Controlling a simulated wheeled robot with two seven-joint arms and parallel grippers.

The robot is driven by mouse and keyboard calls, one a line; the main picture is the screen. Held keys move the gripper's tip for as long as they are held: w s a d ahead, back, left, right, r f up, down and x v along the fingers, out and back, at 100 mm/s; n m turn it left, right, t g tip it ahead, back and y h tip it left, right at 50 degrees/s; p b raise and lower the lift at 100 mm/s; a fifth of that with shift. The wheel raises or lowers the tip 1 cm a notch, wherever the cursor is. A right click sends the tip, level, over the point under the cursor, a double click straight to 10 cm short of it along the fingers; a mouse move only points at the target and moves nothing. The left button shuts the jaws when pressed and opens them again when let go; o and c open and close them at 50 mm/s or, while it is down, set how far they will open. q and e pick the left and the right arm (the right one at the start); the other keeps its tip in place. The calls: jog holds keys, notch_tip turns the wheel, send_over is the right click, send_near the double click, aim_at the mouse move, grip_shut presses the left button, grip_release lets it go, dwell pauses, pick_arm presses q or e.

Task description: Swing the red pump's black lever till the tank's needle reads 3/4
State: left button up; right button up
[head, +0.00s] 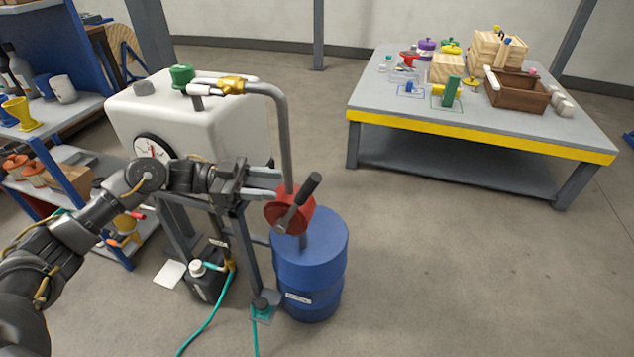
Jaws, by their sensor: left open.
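The red pump (271,214) sits on top of the blue drum (312,265). Its black lever (308,188) slants up and to the right from the pump's hub. The white tank (230,130) stands behind on a frame. Its round gauge (144,144) has a white face with a red needle that looks near upright; my left arm covers its lower part, and the exact reading cannot be told. My left gripper (279,184) is open, its fingers pointing right, just left of the lever and close above the pump. Nothing shows between the fingers.
A grey pipe (279,130) rises behind the pump to a yellow fitting (231,84) on the tank. A black jug (208,283) and green hose (206,325) are on the floor. A loaded workbench (480,138) stands at right. Floor between is clear.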

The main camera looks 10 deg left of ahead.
pick_arm(q)
jog(key=d, duration=0.3)
jog(key=w+d, duration=0.1)
jog(key=d, duration=0.3)
jog(key=d+p, duration=0.1)
jog(key=d, duration=0.2)
jog(key=shift+w+d, duration=0.15)
jog(key=shift+d, duration=0.15)
pick_arm(e)
jog(key=shift+s+d+f, duration=0.1)
jog(key=shift+s+f, duration=0.1)
jog(key=shift+f, duration=0.35)
jog(key=shift+s+f, duration=0.2)
jog(key=shift+f, duration=0.3)
pick_arm(q)
grip_shut()
